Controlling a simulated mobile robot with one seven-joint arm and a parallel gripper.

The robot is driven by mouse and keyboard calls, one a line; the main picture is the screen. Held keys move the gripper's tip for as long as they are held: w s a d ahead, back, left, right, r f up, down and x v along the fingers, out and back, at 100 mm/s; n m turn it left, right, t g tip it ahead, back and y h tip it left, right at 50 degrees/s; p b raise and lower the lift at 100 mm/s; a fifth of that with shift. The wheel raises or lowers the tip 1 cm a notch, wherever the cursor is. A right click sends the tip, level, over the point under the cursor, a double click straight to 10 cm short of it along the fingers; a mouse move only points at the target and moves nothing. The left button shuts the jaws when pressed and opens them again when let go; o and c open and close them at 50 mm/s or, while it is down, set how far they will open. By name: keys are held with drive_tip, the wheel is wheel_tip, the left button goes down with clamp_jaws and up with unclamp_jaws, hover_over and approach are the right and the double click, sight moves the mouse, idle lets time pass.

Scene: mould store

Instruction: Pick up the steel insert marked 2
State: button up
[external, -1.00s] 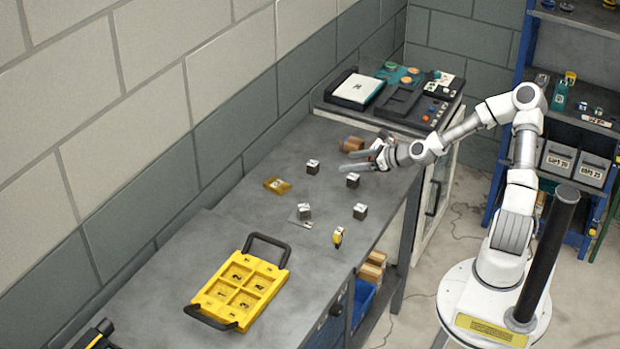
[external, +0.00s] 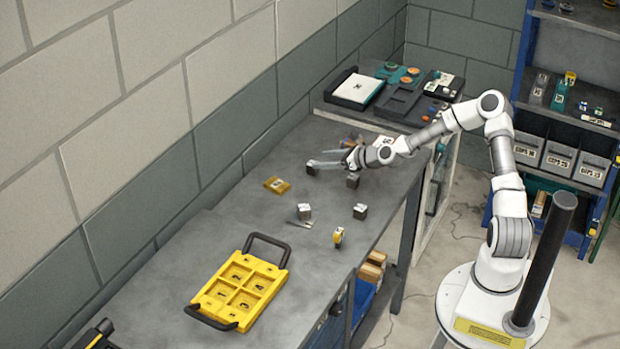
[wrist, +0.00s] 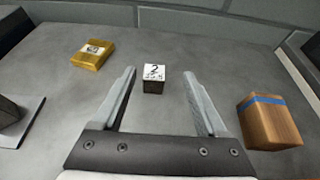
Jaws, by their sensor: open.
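The steel insert marked 2 (wrist: 154,79) is a small dark cube with a white top label. In the wrist view it stands upright on the bench, ahead of my gripper and between the lines of the two fingers. In the external view the insert (external: 311,170) is partly covered by my fingers. My gripper (wrist: 159,76) is open and empty, with its fingers spread either side of the view. It also shows in the external view (external: 316,160), low over the bench, reaching left toward the insert.
Other steel inserts stand nearby (external: 352,181), (external: 304,212), (external: 360,212). A wooden block with a blue band (wrist: 268,124) is right of my fingers. A yellow box (wrist: 92,54) lies left. A yellow tray with compartments (external: 218,299) sits at the near end. Bench around the insert is clear.

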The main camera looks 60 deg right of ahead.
sight(310, 162)
drive_tip(key=shift+a+x, duration=0.2)
drive_tip(key=shift+x, duration=0.95)
drive_tip(key=shift+a+x, duration=0.2)
drive_tip(key=shift+x, duration=1)
drive_tip(key=shift+w+f+b, duration=0.3)
drive_tip(key=shift+w+f, duration=0.05)
drive_tip(key=shift+w, duration=0.05)
drive_tip(key=shift+c, duration=0.2)
clamp_jaws()
